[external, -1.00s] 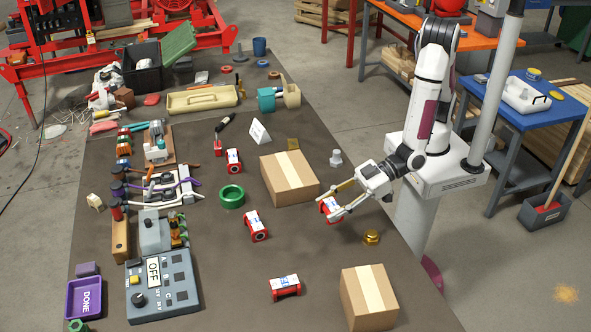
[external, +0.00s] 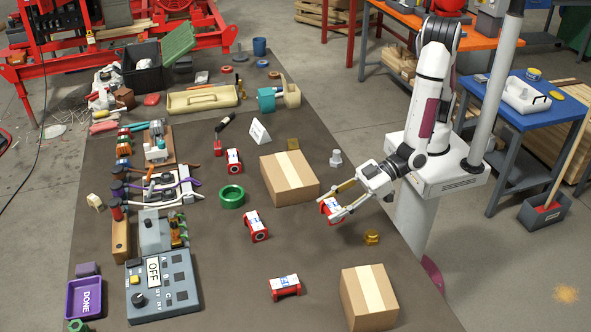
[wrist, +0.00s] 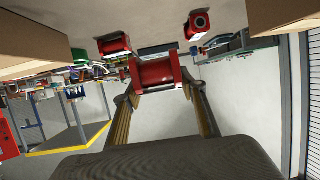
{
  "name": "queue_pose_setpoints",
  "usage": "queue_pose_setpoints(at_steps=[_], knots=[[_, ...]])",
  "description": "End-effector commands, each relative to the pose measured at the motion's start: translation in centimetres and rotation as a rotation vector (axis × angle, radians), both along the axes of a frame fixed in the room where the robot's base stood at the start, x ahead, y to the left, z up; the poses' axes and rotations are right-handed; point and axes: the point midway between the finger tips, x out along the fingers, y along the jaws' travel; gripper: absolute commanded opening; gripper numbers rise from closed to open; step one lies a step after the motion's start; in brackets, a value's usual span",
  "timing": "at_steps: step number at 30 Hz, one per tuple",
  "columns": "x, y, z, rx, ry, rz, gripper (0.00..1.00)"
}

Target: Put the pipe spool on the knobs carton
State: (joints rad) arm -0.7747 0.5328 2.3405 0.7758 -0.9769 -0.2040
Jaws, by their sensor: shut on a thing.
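My gripper (external: 329,207) is shut on a red pipe spool (external: 332,211) with a white label, at the right side of the dark mat. In the wrist view the spool (wrist: 154,73) sits between the two fingertips. I cannot tell whether it touches the mat. Two closed brown cartons with pale tape are in view. One carton (external: 288,180) stands just left of my gripper; the other (external: 369,300) stands at the front. No writing is legible on them, so I cannot tell which is the knobs carton. Both tops are bare.
Similar red spools lie on the mat (external: 318,250): one near a green ring (external: 231,196), one at mid-mat (external: 256,226), one near the front (external: 285,287). A brass fitting (external: 371,237) and a grey fitting (external: 336,158) are near my gripper. A control box (external: 162,285) stands front left.

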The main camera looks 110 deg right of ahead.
Motion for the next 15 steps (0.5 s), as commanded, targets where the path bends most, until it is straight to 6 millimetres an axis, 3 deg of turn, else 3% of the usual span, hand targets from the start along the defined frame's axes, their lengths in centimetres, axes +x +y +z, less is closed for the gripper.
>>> queue_pose_setpoints(at_steps=[5, 15], knots=[[0.9, 3.0, 1.9, 0.006, -0.005, 0.055, 0.13], [2.1, 13.1, 6.1, 0.006, -0.006, 0.292, 0.13]])
